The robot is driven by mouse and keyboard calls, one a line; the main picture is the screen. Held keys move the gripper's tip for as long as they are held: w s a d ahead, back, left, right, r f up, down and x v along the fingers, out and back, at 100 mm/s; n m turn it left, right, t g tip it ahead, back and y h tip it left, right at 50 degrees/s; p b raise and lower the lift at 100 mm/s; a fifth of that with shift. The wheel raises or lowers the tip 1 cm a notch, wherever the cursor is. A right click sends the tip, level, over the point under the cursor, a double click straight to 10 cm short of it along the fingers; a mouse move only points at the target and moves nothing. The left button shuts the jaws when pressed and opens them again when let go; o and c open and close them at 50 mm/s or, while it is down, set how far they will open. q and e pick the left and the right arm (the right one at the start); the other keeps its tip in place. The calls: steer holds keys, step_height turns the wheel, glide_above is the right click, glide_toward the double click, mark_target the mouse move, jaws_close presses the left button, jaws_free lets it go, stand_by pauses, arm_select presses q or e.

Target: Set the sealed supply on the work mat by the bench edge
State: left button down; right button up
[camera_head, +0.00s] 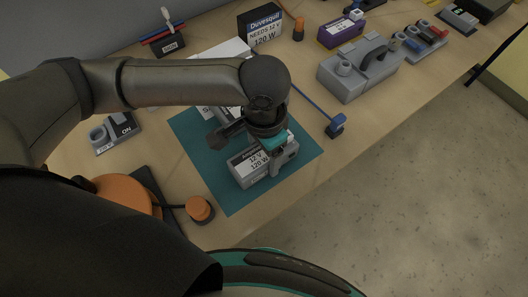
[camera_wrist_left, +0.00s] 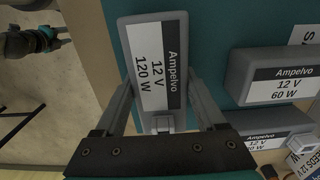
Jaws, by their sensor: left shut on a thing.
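A grey supply labelled Ampelvo 12 V 120 W (camera_head: 254,166) is at the near part of the teal work mat (camera_head: 226,202). My left gripper (camera_head: 268,158) reaches down over it and is shut on it. In the left wrist view the same supply (camera_wrist_left: 155,58) lies between the two fingers (camera_wrist_left: 158,95). I cannot tell whether it touches the mat or hovers just above. A second supply, marked 12 V 60 W (camera_wrist_left: 280,77), shows beside it in the wrist view. A dark part with teal, apparently my right gripper (camera_wrist_left: 35,42), is small at the wrist view's left; its jaws are unclear.
A black box reading NEEDS 12 V 120 W (camera_head: 260,25) stands at the back. A grey unit with a handle (camera_head: 357,72) and a blue clamp-like piece (camera_head: 336,126) are right of the mat. An orange knob (camera_head: 199,208) sits left of it. The bench edge borders open floor.

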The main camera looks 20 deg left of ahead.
arm_select(q)
jaws_free()
steer(key=shift+f, duration=0.1)
step_height(320, 180, up, 12)
steer(key=p, duration=0.3)
steer(key=shift+r+p, duration=0.2)
steer(key=shift+p, duration=0.1)
